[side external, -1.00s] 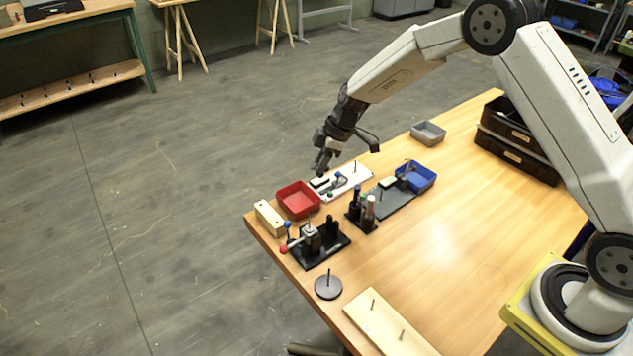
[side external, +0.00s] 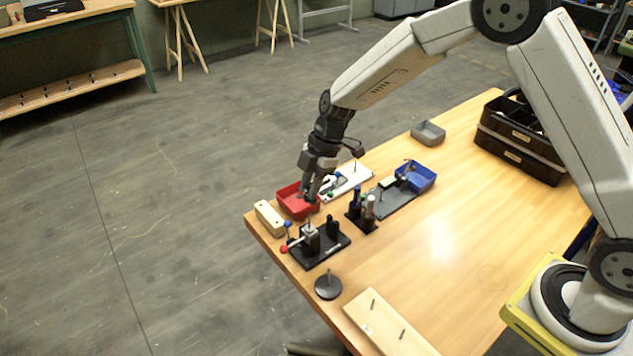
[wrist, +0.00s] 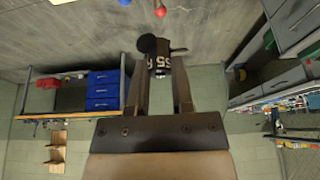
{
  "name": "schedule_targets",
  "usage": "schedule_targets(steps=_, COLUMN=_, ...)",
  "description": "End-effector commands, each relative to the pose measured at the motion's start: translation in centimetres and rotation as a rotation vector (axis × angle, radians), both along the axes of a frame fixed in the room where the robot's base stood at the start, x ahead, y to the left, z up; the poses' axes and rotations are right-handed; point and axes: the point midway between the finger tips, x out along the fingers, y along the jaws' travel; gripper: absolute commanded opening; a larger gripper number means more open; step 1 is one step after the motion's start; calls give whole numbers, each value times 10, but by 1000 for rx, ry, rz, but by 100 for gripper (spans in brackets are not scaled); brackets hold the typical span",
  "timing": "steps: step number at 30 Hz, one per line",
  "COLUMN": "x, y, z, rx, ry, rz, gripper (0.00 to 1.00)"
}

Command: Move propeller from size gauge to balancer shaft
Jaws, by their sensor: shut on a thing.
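My gripper (side external: 311,196) is over the red bin in the side view, pointing down. In the wrist view its two fingers (wrist: 161,72) are shut on a small dark piece (wrist: 150,44) with a rounded black lobe and a thin arm to the right, which I take to be the propeller. Pale characters show just below it. In the side view the held piece is too small to make out. A black fixture (side external: 333,250) with a grey block and red and blue knobs stands just in front of the gripper. I cannot tell which fixture is the size gauge or the balancer.
The red bin (side external: 286,201) is below the gripper. A round disc with a pin (side external: 328,290) and a pegged wooden board (side external: 382,325) are in front.

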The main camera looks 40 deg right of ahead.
Motion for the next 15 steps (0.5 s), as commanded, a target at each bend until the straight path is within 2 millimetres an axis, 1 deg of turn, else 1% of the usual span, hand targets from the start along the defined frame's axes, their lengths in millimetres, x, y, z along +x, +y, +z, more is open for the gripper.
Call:
schedule_targets(steps=9, x=0, y=0, z=-20, rx=0, ry=1, rz=-2, gripper=0)
schedule_targets(steps=15, x=0, y=0, z=-30, rx=0, ry=0, rz=-2, gripper=0)
